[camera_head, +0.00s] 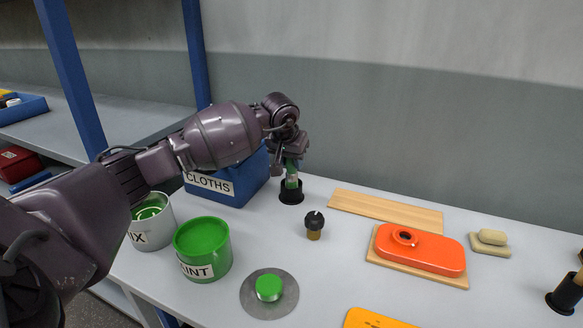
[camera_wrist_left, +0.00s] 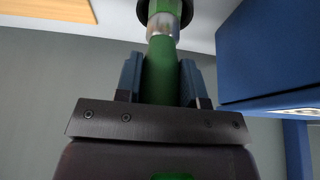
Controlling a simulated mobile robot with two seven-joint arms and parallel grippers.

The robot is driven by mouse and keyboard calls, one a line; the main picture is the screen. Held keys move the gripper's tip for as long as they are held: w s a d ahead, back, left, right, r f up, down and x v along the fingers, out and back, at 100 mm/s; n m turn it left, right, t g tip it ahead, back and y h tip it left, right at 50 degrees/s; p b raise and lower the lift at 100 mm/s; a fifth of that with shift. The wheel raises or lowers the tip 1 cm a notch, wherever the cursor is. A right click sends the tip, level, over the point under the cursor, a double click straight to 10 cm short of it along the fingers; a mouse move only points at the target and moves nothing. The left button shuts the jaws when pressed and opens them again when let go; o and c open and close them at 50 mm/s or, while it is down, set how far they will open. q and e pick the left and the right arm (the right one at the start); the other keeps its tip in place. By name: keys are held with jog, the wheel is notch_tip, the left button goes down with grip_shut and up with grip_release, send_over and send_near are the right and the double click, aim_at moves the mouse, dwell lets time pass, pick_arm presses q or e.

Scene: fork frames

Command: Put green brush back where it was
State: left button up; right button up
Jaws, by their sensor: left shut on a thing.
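The green brush (camera_head: 292,180) stands roughly upright at the back of the table. My left gripper (camera_head: 290,158) is shut on its green handle, which also shows between the fingers (camera_wrist_left: 160,85) in the left wrist view (camera_wrist_left: 160,62). The brush's metal collar points down at a black round holder (camera_head: 291,194). In the left wrist view the holder's dark rim (camera_wrist_left: 143,12) shows around the collar. The bristles are hidden, and I cannot tell how deep they sit. My right gripper is not in view.
A blue CLOTHS box (camera_head: 240,184) stands close left of the holder. A green PAINT bucket (camera_head: 204,262) and grey bucket (camera_head: 152,236) are at front left. A dark-topped jar (camera_head: 314,226), wooden board (camera_head: 385,211) and orange item (camera_head: 420,250) lie to the right.

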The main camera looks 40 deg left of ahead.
pick_arm(q)
notch_tip(320, 180, down, 2)
jog(key=shift+f, duration=0.2)
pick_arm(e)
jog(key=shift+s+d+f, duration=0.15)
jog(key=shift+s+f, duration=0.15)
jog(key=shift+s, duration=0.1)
